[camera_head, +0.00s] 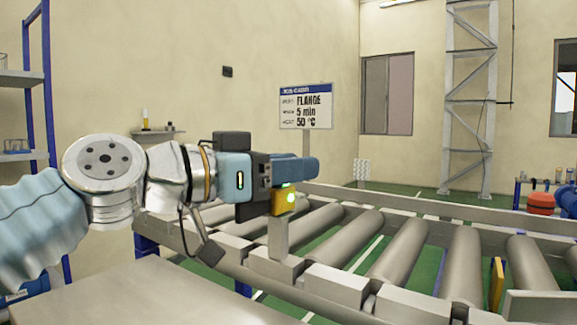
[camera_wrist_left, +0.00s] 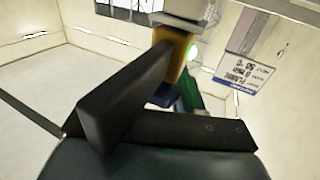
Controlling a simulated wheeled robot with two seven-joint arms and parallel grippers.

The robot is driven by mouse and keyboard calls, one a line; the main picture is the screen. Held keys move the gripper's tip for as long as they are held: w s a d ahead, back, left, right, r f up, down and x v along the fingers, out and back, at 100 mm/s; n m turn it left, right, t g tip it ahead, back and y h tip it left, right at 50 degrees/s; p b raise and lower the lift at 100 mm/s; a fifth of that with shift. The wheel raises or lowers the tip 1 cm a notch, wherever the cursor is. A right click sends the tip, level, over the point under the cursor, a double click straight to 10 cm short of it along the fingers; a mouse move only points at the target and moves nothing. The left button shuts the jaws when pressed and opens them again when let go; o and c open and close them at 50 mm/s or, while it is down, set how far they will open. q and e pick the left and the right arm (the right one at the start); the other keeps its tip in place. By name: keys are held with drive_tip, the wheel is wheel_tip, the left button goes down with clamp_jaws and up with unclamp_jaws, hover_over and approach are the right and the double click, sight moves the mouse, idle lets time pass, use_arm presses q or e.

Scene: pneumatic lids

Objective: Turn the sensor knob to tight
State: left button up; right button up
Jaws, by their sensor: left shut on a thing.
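The sensor is a small yellow box (camera_head: 282,204) with a lit green lamp, on a grey post at the conveyor's near side rail. My left gripper (camera_head: 290,172) reaches in from the left and is at the top of the sensor. It is shut on the sensor knob, which the gripper hides in the head view. In the left wrist view the yellow sensor body (camera_wrist_left: 175,55) shows beyond my dark fingers (camera_wrist_left: 160,110), with a small dark blue part (camera_wrist_left: 162,96) between them. The knob's setting cannot be read. My right gripper is not in view.
A roller conveyor (camera_head: 395,250) runs across the middle and right, with grey blocks along its near rail. A sign (camera_head: 306,106) reading FLANGE, 5 min, 50 °C stands behind the sensor. A bare grey table top (camera_head: 170,295) lies at the lower left.

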use_arm(q)
drive_tip(key=shift+g, duration=0.3)
drive_tip(key=shift+f+m+g+h+b, duration=0.1)
drive_tip(key=shift+m+g+h+b, duration=0.5)
drive_tip(key=shift+m+g, duration=0.2)
drive_tip(key=shift+m+g+h, duration=0.3)
drive_tip(key=shift+m+g, duration=0.1)
drive_tip(key=shift+g, duration=0.4)
drive_tip(key=shift+s+m+g+h, duration=0.15)
drive_tip(key=shift+m+g+h, duration=0.15)
drive_tip(key=shift+m+g, duration=0.7)
drive_tip(key=g, duration=0.1)
drive_tip(key=m+g+p, duration=0.1)
drive_tip(key=g, duration=0.1)
drive_tip(key=m+g+p, duration=0.1)
drive_tip(key=shift+s+r+g, duration=0.2)
drive_tip(key=shift+r+g, duration=0.1)
drive_tip(key=shift+g, duration=0.1)
drive_tip(key=shift+s+f+m+g+y+p, duration=0.15)
drive_tip(key=shift+m+g+y+p, duration=0.15)
drive_tip(key=shift+m+g+p, duration=0.7)
drive_tip(key=shift+s+r+m+g+y+p, duration=0.1)
drive_tip(key=shift+s+m+g+y+p, duration=0.15)
drive_tip(key=shift+m+g+p, duration=0.75)
drive_tip(key=shift+s+f+m+g+y+p, duration=0.1)
drive_tip(key=shift+m+g+y+p, duration=0.4)
drive_tip(key=shift+g, duration=1)
